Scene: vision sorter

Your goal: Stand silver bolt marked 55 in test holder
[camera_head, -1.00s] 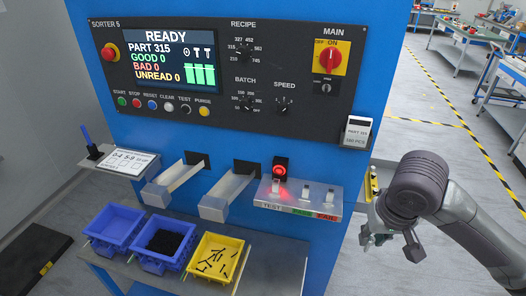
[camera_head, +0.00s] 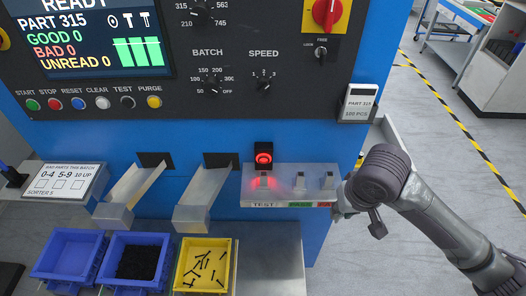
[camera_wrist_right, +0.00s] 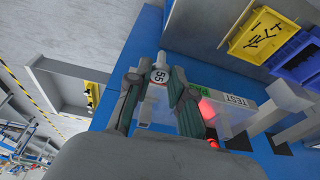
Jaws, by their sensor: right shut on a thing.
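My right gripper (camera_wrist_right: 157,78) is shut on the silver bolt (camera_wrist_right: 159,76), whose round pale head marked 55 shows between the fingers in the right wrist view. In the head view my right gripper (camera_head: 344,203) is at the right end of the holder shelf, by the FAIL label; the wrist mostly hides the fingers, and I cannot make out the bolt there. The test holder (camera_head: 264,182) is the left one of three on the pale shelf, above the TEST label, lit red by a lamp. The shelf's TEST label (camera_wrist_right: 236,101) also shows in the right wrist view. My left gripper is out of view.
Two pale chutes (camera_head: 201,197) stand left of the shelf. Below are two blue bins (camera_head: 70,284) and a yellow bin (camera_head: 181,272) of dark bolts. A red lamp (camera_head: 264,155) rises behind the test holder.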

